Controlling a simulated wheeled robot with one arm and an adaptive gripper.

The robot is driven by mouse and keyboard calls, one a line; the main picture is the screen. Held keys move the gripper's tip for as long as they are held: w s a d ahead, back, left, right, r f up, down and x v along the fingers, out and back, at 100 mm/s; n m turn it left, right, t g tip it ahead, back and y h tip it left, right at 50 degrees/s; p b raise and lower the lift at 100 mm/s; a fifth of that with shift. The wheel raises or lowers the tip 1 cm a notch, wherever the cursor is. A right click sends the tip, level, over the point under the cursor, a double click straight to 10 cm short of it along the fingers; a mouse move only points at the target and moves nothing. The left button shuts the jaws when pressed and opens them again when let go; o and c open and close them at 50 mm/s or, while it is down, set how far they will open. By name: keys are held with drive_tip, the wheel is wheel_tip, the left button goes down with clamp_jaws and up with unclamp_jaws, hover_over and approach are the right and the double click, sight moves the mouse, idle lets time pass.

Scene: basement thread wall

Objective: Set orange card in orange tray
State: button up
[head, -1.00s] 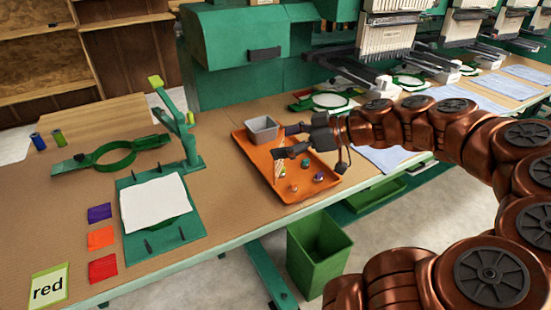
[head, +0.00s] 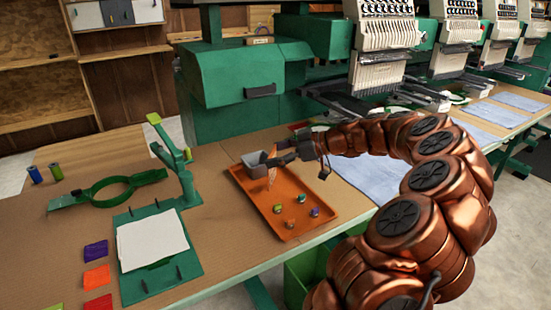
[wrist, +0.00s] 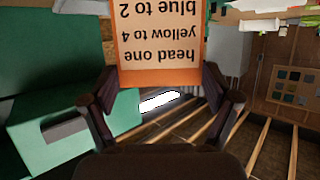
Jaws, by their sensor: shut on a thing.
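The orange-bordered card (wrist: 157,50) is upright between my fingers in the wrist view. Its upside-down text reads "head one", "yellow to 4", "blue to 2"; its far edge is cut off by the frame. My gripper (head: 268,159) is shut on the card, which looks thin, nearly edge-on, in the head view (head: 271,178). The orange tray (head: 290,224) lies on the table with several small coloured spools in its near part. My gripper and the card are over the tray's far left part. I cannot tell whether the card touches the tray floor.
A grey bin (head: 252,158) stands at the tray's far end, close behind my gripper. A green hoop stand (head: 186,175) with white cloth (head: 150,241) is to the left. Purple (head: 96,250) and orange (head: 96,276) swatches lie beside it. Green embroidery machines stand behind.

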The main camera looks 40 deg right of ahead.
drive_tip(key=shift+w+d+f, duration=0.1)
drive_tip(key=shift+w+d, duration=0.2)
drive_tip(key=shift+w, duration=0.2)
drive_tip(key=shift+w+d, duration=0.3)
drive_tip(key=shift+w, duration=0.2)
drive_tip(key=shift+w+f+p, duration=0.15)
drive_tip(key=shift+f+p, duration=0.1)
drive_tip(key=shift+p, duration=0.05)
drive_tip(key=shift+f, duration=1.45)
drive_tip(key=shift+f, duration=0.15)
drive_tip(key=o, duration=0.6)
